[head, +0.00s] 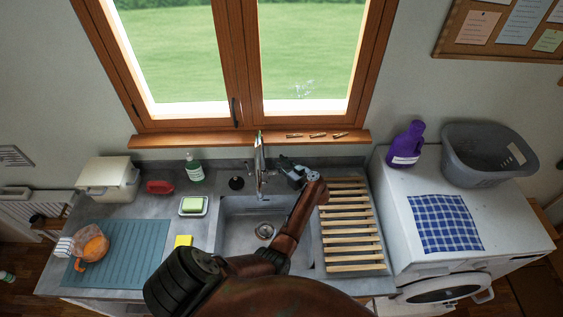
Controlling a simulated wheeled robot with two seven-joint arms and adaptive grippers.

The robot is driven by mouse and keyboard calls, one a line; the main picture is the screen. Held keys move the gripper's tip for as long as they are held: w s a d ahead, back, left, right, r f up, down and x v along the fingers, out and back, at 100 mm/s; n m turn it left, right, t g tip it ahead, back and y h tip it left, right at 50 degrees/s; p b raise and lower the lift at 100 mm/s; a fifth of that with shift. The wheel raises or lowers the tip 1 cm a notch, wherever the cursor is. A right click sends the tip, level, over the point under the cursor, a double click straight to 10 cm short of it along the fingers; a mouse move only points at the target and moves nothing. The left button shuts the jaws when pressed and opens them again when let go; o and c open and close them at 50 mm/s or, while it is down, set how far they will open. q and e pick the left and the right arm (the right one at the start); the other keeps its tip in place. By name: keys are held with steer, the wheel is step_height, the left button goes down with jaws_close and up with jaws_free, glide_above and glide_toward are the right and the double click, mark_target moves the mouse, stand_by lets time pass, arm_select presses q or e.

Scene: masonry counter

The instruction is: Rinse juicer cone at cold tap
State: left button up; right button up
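The tap (260,165) stands upright at the back of the grey sink (233,241). No water is visible from it. An orange, partly clear vessel with a handle (93,246) is on the teal mat (140,238) at the left. A small white ribbed piece (64,246) is at the mat's left edge. I cannot tell which piece is the juicer cone. My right gripper is not in view.
A wooden slatted rack (347,223) lies right of the sink. A soap dish with a green bar (193,206), yellow sponge (183,241), green bottle (194,170), red item (160,187) and cream box (107,179) are left of it. The teal mat's right side is clear.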

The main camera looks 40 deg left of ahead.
arm_select(q)
steer(key=v, duration=0.7)
steer(key=shift+d, duration=0.2)
